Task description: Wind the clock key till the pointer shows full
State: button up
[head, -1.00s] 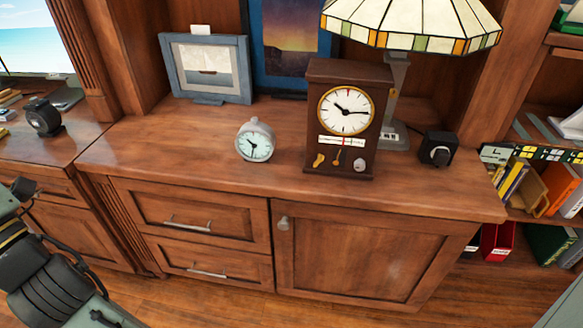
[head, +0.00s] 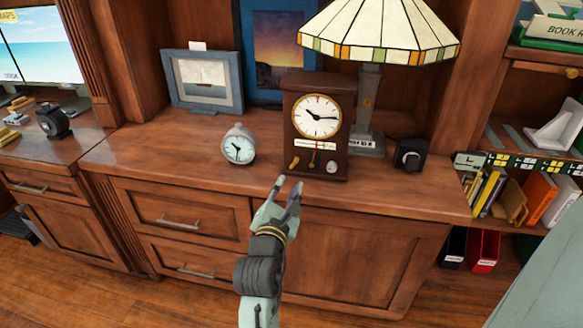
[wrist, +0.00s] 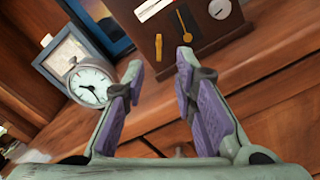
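A dark brown wooden clock (head: 317,92) stands upright on the cabinet top, with a round white dial. Below the dial is a white scale strip (head: 304,143) with a red pointer; its reading is too small to tell. Under the strip sit a yellow key-like piece (head: 294,162), an orange pendulum-like piece (head: 312,160) and a round white piece (head: 331,167). The yellow piece also shows in the wrist view (wrist: 159,47). My gripper (head: 288,186) is open and empty in front of the clock's lower left. In the wrist view its fingertips (wrist: 159,66) straddle the yellow piece's direction, apparently short of it.
A small grey round clock (head: 238,147) stands left of the wooden clock. A stained-glass lamp (head: 385,35) stands behind it, and a black box with a dial (head: 410,155) is to the right. A framed picture (head: 203,80) is behind left. The front cabinet top is clear.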

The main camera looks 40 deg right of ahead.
aim_at(295, 164)
jog(key=p+x, duration=0.1)
jog(key=x, duration=0.8)
jog(key=shift+p, duration=0.4)
jog(key=shift+c, duration=0.2)
grip_shut()
